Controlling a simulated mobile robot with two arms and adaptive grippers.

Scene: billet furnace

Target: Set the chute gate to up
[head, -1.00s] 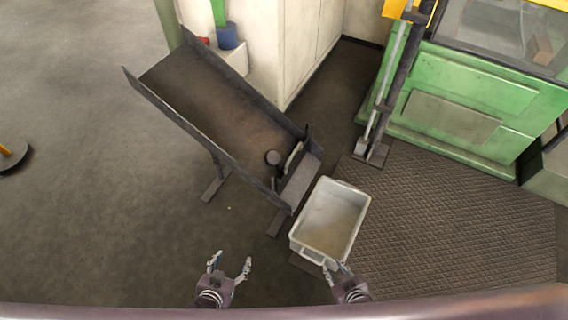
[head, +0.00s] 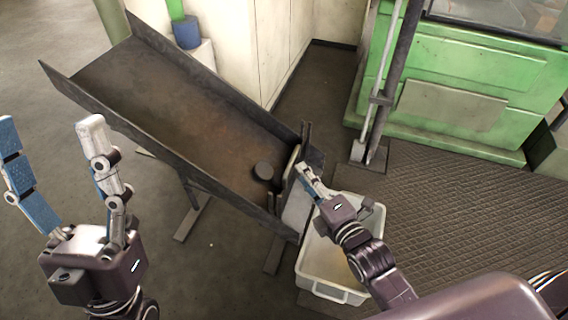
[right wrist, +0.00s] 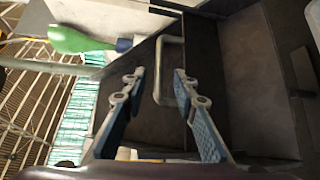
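The chute (head: 185,110) is a dark, sloping metal trough. Its gate (head: 291,166) stands across the lower end, and a short dark round billet (head: 263,171) lies just uphill of it. I cannot tell the gate's exact height. My right gripper (head: 308,174) is just outside the gate, above the bin. In the right wrist view its two fingers (right wrist: 158,76) are open, and the gate's pale U-shaped handle (right wrist: 159,72) shows between and beyond them, not gripped. My left gripper (head: 50,132) is open and empty at the left, in front of the chute's side.
A white bin (head: 335,292) stands on the floor below the chute's lower end, partly hidden by my right arm. A green machine (head: 450,100) with a dark upright post (head: 392,80) stands at the back right. The patterned floor mat (head: 460,210) is clear.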

